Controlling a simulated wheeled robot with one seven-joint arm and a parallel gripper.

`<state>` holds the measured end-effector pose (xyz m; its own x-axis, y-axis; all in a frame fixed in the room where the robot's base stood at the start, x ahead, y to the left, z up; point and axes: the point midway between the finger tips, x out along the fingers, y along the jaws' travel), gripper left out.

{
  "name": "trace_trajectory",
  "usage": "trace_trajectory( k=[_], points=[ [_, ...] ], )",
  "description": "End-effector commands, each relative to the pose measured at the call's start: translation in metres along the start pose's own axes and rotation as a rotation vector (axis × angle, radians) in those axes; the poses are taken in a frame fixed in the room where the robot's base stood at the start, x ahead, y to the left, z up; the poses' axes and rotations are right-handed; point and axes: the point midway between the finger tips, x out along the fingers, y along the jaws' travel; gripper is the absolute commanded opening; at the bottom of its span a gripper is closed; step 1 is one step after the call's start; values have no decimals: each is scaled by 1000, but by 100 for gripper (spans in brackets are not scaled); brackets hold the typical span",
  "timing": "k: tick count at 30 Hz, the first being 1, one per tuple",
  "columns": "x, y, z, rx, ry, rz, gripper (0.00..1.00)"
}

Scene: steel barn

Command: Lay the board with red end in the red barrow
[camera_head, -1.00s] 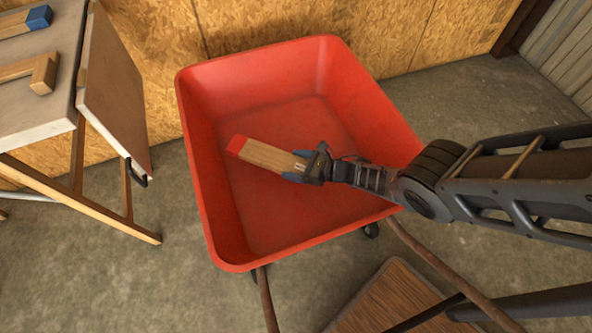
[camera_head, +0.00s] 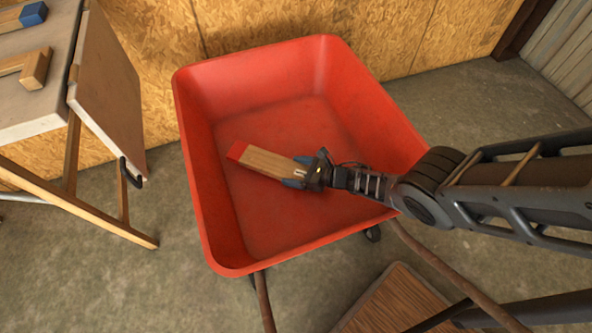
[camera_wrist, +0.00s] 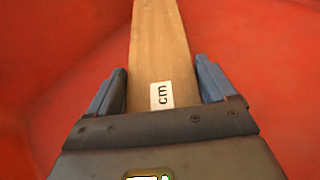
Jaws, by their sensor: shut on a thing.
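The board with red end (camera_head: 268,165) is in my gripper (camera_head: 298,172), over the inside of the red barrow (camera_head: 192,150). Its red end points left and away from the gripper. The gripper is shut on the board. Red barrow surface fills the background there. I cannot tell whether the board touches the barrow floor. The board's red end is out of the wrist view.
A folding table (camera_head: 40,105) stands at the left with a blue-ended piece (camera_head: 33,14) and a wooden piece (camera_head: 35,68) on it. A chipboard wall (camera_head: 260,22) is behind the barrow. A brown wooden panel (camera_head: 395,298) is at the lower right.

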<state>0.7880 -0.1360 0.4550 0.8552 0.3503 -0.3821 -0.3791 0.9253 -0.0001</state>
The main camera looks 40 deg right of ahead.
Motion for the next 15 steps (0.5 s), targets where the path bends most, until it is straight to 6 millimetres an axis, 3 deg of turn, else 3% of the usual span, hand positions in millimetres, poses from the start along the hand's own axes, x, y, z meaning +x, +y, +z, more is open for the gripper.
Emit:
trace_trajectory(
  k=[5,15],
  points=[
    [0,0,1,0,0,0,99],
    [-2,0,6,0,1,0,100]
  ],
)
